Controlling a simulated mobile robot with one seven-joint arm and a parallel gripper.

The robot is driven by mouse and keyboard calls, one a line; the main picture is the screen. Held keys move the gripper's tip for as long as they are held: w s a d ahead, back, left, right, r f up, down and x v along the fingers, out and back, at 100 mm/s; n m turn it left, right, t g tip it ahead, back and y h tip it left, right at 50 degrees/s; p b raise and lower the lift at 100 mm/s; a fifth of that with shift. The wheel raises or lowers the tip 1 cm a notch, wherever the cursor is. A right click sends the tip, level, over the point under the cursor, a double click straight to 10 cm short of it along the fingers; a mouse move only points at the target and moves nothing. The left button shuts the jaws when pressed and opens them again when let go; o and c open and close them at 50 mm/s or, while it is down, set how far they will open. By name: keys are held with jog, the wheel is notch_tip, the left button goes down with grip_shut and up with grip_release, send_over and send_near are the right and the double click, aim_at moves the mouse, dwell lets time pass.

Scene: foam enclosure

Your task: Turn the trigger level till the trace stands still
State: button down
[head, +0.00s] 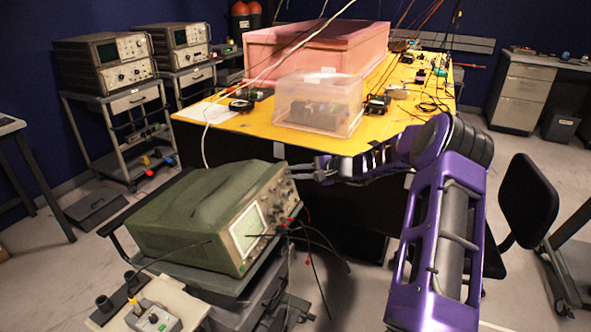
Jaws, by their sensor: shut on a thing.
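A green oscilloscope (190,215) stands on a cart at the lower left, its front panel facing right and toward me. Its pale screen (248,228) shows at the left of the panel; the trace is too small to make out. Small knobs (279,213) fill the panel's right part. My gripper (296,171) comes in from the right at the panel's upper right edge. Its jaws are shut on a small knob there, which the fingers mostly hide. The knob's label cannot be read.
Dark leads (312,250) hang from the panel's front. Behind my gripper stands a yellow-topped table (225,125) with a clear plastic box (320,103) and a pink foam enclosure (310,50). A grey box with a yellow plug (153,317) sits front left. A black chair (527,200) stands right.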

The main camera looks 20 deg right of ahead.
jog(key=m+p, duration=0.2)
jog(key=m, duration=0.2)
jog(key=shift+m+p, duration=0.3)
dwell(0.3)
jog(key=c, duration=0.8)
grip_release()
jog(key=shift+c, duration=0.2)
jog(key=shift+d, duration=0.1)
jog(key=v, duration=1.7)
jog(key=shift+d+r, duration=0.2)
jog(key=shift+r, duration=0.1)
jog(key=shift+w+g, duration=0.15)
jog(key=shift+g, duration=0.15)
